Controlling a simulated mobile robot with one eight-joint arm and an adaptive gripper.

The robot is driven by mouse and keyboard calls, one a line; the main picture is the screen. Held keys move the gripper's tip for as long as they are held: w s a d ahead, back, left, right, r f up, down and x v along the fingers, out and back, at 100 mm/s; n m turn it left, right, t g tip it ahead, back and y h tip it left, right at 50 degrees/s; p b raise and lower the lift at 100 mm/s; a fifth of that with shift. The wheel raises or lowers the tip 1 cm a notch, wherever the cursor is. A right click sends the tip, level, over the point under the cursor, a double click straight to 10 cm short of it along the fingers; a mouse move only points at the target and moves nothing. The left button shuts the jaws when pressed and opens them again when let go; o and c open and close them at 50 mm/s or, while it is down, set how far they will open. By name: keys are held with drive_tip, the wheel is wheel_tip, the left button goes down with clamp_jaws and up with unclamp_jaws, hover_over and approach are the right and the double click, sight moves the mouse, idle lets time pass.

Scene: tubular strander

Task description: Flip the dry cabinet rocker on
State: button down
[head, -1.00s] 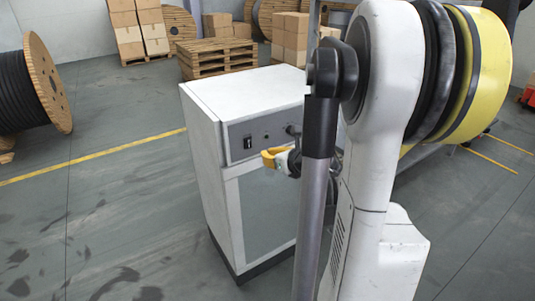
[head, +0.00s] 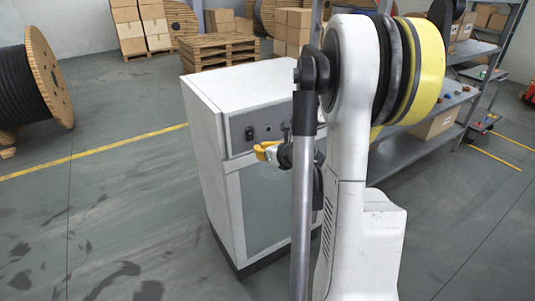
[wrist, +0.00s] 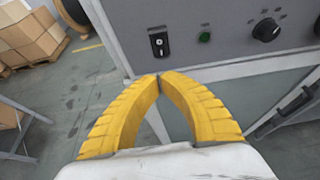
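The dry cabinet (head: 262,90) is a white box with a grey control panel on its upper front. Its rocker (head: 249,134) is a small black switch at the panel's left; in the wrist view the rocker (wrist: 159,44) shows white marks, and I cannot tell its setting for sure. My gripper (wrist: 160,76) has yellow ribbed fingers whose tips meet just below the rocker in the wrist view, with nothing between them. In the head view my gripper (head: 262,151) is in front of the panel's lower edge, apart from the rocker.
A green button or lamp (wrist: 204,38) and a black knob (wrist: 267,30) sit right of the rocker. A door handle (wrist: 286,112) is lower right. Shelving (head: 450,100) stands to the right, a pallet (head: 216,52) behind. The floor left of the cabinet is clear.

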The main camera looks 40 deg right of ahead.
sight(248, 142)
drive_tip(key=x, duration=0.2)
drive_tip(key=b+x, duration=0.1)
drive_tip(key=x, duration=0.2)
drive_tip(key=shift+w+r+b, duration=0.2)
drive_tip(key=shift+w+b, duration=0.15)
drive_tip(key=shift+w, duration=0.15)
drive_tip(key=shift+w+d, duration=0.2)
drive_tip(key=shift+w, duration=0.25)
drive_tip(key=shift+w+d+f+b, duration=0.1)
drive_tip(key=shift+w+f+b, duration=0.25)
drive_tip(key=shift+w+b, duration=0.15)
drive_tip(key=shift+r, duration=0.1)
drive_tip(key=shift+r+p, duration=0.15)
drive_tip(key=shift+p, duration=0.15)
